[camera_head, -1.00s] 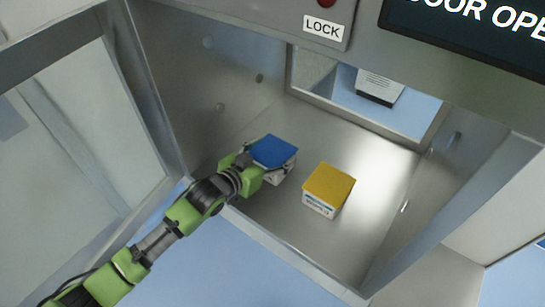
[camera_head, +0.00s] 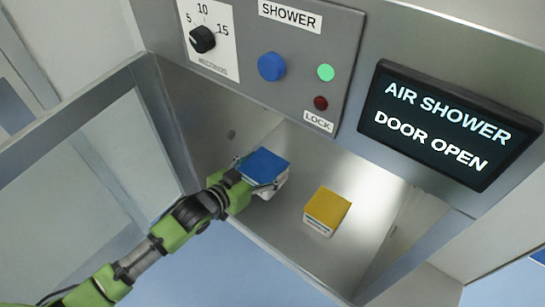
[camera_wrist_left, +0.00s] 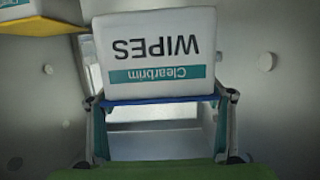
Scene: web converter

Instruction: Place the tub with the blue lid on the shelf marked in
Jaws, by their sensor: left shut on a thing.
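The tub with the blue lid (camera_head: 264,164) is in the open metal chamber, left of a yellow-lidded tub. My left gripper (camera_head: 257,174) is shut on it, one finger on each side near the lid. It seems to be held a little above the chamber floor. In the left wrist view the tub's white wall (camera_wrist_left: 160,50) shows upside down, reading "Clearbrim WIPES", with the blue lid's edge between the fingers. My right gripper is not in view. No shelf marked "in" shows.
The yellow-lidded tub (camera_head: 328,207) stands on the chamber floor (camera_head: 365,190). Above the opening are a control panel (camera_head: 300,45) with a dial and a blue button, and a screen (camera_head: 450,125) reading "AIR SHOWER DOOR OPEN". An open glass door (camera_head: 115,160) stands at the left.

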